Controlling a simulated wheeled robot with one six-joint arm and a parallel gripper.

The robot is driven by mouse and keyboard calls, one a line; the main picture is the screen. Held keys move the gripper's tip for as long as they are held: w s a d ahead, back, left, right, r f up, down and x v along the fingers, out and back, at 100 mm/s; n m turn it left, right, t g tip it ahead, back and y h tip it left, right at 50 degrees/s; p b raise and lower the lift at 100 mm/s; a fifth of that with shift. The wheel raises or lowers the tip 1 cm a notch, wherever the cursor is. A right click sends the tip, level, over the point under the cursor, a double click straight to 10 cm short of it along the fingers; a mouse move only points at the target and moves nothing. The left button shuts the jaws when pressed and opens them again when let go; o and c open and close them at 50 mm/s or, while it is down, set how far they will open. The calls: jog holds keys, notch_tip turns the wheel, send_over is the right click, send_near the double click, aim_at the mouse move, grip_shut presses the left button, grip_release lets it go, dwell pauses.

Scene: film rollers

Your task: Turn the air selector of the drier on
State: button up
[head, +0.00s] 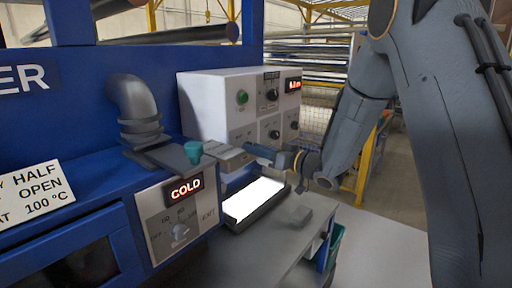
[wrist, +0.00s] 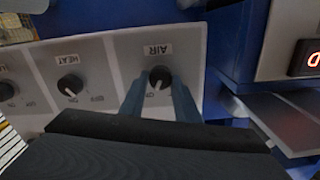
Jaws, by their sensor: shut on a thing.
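The air selector (wrist: 159,76) is a round black knob on a white panel labelled AIR, seen in the wrist view. Its white pointer mark faces down and slightly left in that picture. My gripper (wrist: 158,92) has its two blue fingers on either side of the knob, shut on it. In the head view my gripper (head: 250,149) reaches left to the lower front of the white control box (head: 212,103). The air knob is not clear there.
A HEAT knob (wrist: 70,85) sits beside the AIR panel. The blue drier carries a COLD display (head: 186,189) and a dial (head: 180,232). A teal knob (head: 193,152) stands near my gripper. A bright light panel (head: 254,199) lies below on the grey bench (head: 290,245).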

jog(key=shift+s+f+m, duration=0.15)
jog(key=shift+f+m, duration=0.05)
jog(key=shift+m, duration=0.3)
jog(key=o, duration=1)
jog(key=shift+o, duration=0.2)
jog(key=shift+r, duration=0.1)
jog(key=b+v, duration=0.2)
jog(key=v, duration=0.5)
jog(key=shift+s+d, duration=0.25)
jog(key=shift+d, duration=0.05)
